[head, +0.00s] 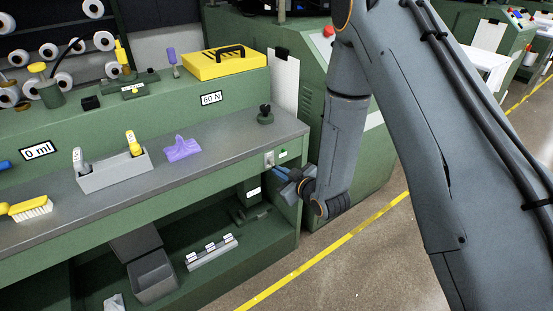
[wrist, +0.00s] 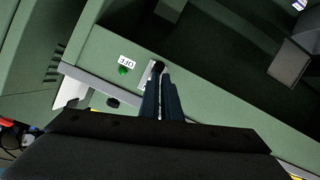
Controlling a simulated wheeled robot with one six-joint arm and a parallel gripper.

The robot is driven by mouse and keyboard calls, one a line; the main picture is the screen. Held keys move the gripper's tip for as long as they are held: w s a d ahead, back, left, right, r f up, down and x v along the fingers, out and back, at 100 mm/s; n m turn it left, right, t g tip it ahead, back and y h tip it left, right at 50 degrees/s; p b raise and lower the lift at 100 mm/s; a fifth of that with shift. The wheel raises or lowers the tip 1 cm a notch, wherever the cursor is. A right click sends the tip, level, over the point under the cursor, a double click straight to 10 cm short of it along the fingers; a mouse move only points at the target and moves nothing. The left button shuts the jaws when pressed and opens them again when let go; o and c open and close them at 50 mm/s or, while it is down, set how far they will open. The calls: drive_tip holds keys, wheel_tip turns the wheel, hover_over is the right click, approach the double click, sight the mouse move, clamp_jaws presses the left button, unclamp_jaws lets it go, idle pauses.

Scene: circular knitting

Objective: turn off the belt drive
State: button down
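The switch (head: 269,158) is a small pale plate on the green front panel at the bench's right end. In the wrist view its black knob (wrist: 158,66) shows just beyond my fingertips. Beside it are a white label (wrist: 127,62), upside down and seeming to read OFF, and a small green lamp or button (wrist: 123,71). My gripper (head: 283,171) is in front of the switch, just below and right of it. In the wrist view its two dark blue fingers (wrist: 161,80) lie close together. I cannot tell whether they touch the knob. The belt itself is not clearly visible.
Below are a grey bin (head: 153,276) and a shelf. A green cabinet stands right behind; the floor with its yellow line is clear.

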drive_tip(key=shift+s+d+f+h, duration=0.1)
drive_tip(key=shift+d+f+h, duration=0.05)
drive_tip(key=shift+f, duration=0.2)
drive_tip(key=shift+s+d+f+h, duration=0.1)
drive_tip(key=shift+f+h, duration=0.05)
drive_tip(key=shift+f, duration=0.2)
wheel_tip(320, 180, up, 5)
drive_tip(key=s+p, duration=0.2)
drive_tip(key=p, duration=0.2)
drive_tip(key=s+d+f+b, duration=0.2)
drive_tip(key=s+d+b, duration=0.1)
drive_tip(key=s+d, duration=0.2)
drive_tip(key=shift+s+f, duration=0.35)
drive_tip(key=shift+s, duration=1.05)
